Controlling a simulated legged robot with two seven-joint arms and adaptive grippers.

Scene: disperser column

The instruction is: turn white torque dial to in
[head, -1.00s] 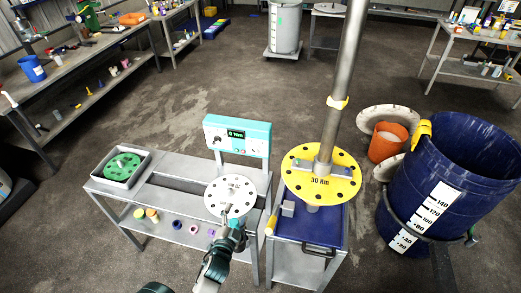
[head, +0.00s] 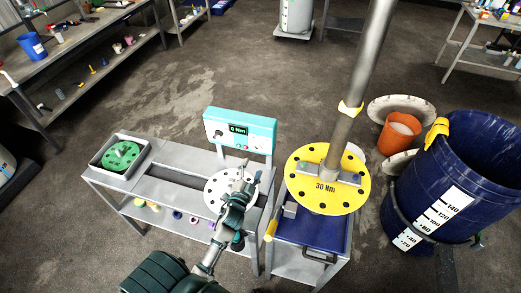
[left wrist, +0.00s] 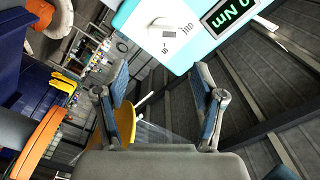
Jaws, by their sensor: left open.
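The teal control box (head: 240,131) stands at the back of the grey bench and its display reads 0 Nm. In the left wrist view the box (left wrist: 143,10) fills the top, with the white torque dial (left wrist: 162,30) left of the display (left wrist: 230,12). The words "in" and "out" are printed beside the dial. My left gripper (head: 246,176) is over the white perforated disc, in front of the box. In the wrist view my left gripper (left wrist: 161,72) is open and empty, its fingertips below the dial and apart from it. My right gripper is not in view.
The white disc (head: 216,193) lies on the bench under my left arm. A yellow 30 Nm disc (head: 305,197) with a tall metal shaft stands close to the right. A blue barrel (head: 405,215) is farther right. A green disc (head: 122,155) lies in a tray at left.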

